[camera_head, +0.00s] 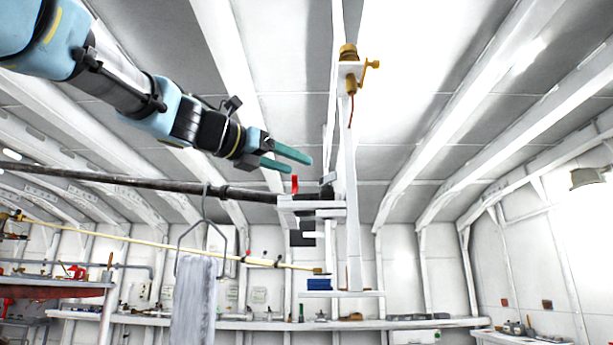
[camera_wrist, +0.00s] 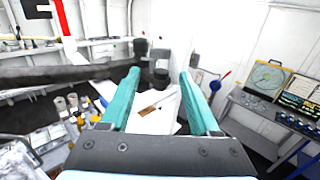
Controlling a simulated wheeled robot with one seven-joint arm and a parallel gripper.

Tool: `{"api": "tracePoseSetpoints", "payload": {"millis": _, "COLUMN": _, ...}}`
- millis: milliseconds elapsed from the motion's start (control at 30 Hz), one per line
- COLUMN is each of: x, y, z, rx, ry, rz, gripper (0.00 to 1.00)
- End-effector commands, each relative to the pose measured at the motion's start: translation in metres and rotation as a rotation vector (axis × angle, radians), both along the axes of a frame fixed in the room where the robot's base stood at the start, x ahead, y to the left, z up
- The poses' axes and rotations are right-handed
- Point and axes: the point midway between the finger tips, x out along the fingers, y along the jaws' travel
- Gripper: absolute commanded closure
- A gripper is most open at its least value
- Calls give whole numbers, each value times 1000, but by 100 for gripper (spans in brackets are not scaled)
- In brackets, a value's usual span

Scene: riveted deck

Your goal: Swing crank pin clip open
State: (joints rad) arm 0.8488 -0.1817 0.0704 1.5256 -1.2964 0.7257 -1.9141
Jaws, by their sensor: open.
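My gripper (camera_head: 300,166) is open and empty, its two teal fingers pointing right, above the right end of a long dark bar (camera_head: 150,185). A small red upright piece (camera_head: 294,184) stands at that end, just below the fingertips; it may be the pin clip, but I cannot be sure. No contact shows. In the wrist view, my gripper (camera_wrist: 160,74) has its fingers apart, with the dark bar (camera_wrist: 60,74) coming in from the left. Dark round fittings (camera_wrist: 160,66) sit beyond the fingertips. Whether the clip is open or closed cannot be told.
A white post (camera_head: 351,200) with white brackets (camera_head: 312,204) stands right of the bar's end, with a brass fitting (camera_head: 348,82) on top. A thin yellow pole (camera_head: 170,243) crosses lower. Right of the post is free room.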

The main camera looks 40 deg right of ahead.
Motion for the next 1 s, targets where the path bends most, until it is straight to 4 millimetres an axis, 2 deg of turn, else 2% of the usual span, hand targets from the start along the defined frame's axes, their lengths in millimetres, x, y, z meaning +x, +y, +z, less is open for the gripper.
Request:
{"api": "tracePoseSetpoints", "payload": {"millis": 167, "x": -1, "y": 13, "z": 0, "rx": 0, "ry": 1, "rz": 1, "gripper": 38}}
{"api": "tracePoseSetpoints", "payload": {"millis": 433, "x": -1, "y": 14, "z": 0, "rx": 0, "ry": 1, "rz": 0, "gripper": 38}}
{"api": "tracePoseSetpoints", "payload": {"millis": 667, "x": -8, "y": 18, "z": 2, "rx": 1, "ry": -7, "rz": -7, "gripper": 63}}
{"api": "tracePoseSetpoints", "payload": {"millis": 833, "x": -14, "y": 30, "z": 7, "rx": 1, "ry": -16, "rz": -12, "gripper": 82}}
{"api": "tracePoseSetpoints", "payload": {"millis": 1000, "x": -8, "y": 43, "z": 9, "rx": -1, "ry": -11, "rz": -9, "gripper": 100}}
